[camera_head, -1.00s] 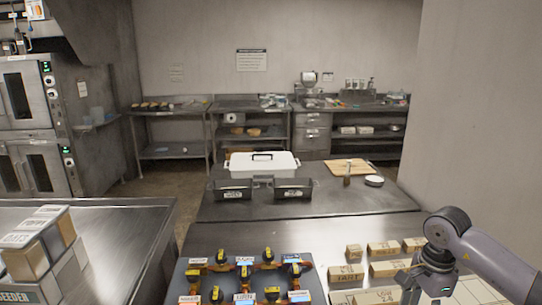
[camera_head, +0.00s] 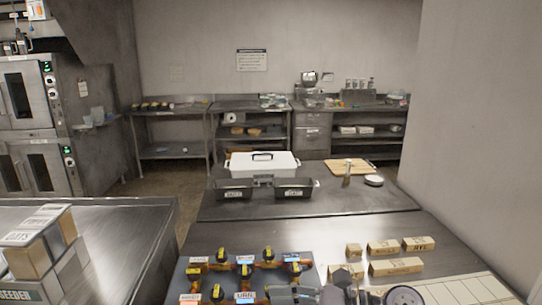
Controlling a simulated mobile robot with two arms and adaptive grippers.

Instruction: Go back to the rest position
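Part of my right arm shows at the bottom edge, with its dark gripper end (camera_head: 338,286) low in the picture, over the near counter between the bottles and the boxes. Its fingers are not clear, so I cannot tell whether it is open or shut. My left gripper is out of view. Several labelled cardboard boxes (camera_head: 396,266) lie on the counter to the right, and my arm hides some of that area.
Beyond the boxes, the steel counter (camera_head: 330,236) is bare. Further back are two black bins (camera_head: 234,193), a white lidded container (camera_head: 262,165) and a wooden board (camera_head: 350,166). Labelled containers (camera_head: 38,240) stand at left. A wall closes the right side.

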